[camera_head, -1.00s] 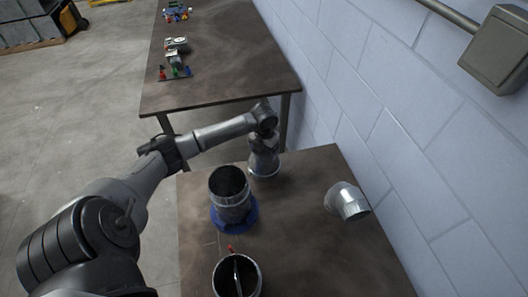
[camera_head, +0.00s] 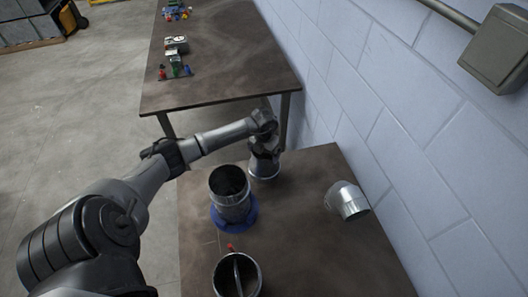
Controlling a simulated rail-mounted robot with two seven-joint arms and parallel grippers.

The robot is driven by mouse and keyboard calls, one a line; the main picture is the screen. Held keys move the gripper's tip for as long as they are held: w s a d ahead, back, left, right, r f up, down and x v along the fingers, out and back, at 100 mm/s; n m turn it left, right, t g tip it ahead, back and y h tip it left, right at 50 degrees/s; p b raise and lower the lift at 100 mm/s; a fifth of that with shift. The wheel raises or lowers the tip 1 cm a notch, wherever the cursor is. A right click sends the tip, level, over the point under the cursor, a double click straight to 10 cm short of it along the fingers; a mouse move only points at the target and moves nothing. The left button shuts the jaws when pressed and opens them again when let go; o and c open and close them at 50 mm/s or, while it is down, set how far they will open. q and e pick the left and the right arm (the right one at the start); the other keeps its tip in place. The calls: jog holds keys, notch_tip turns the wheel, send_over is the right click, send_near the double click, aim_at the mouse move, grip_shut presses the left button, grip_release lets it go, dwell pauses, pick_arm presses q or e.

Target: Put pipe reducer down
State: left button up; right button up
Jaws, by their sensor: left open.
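The pipe reducer (camera_head: 264,167) is a short shiny metal piece. It stands upright at the far edge of the near brown table (camera_head: 310,245). My left gripper (camera_head: 264,149) is directly above it, pointing down at its top. The gripper is open; its fingers are small and dark here, and I cannot tell whether they still touch the metal. The reducer's top is partly hidden by the gripper. My right gripper is out of view.
A metal duct in a blue base (camera_head: 223,217) stands just in front of the reducer. Another open duct (camera_head: 237,275) is at the front edge. A metal elbow (camera_head: 348,201) lies at the right near the wall. A far table (camera_head: 215,80) holds small parts.

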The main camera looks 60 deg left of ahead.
pick_arm(q)
notch_tip(320, 180, up, 12)
jog(key=shift+b, duration=0.35)
jog(key=shift+r, duration=0.1)
dwell(0.4)
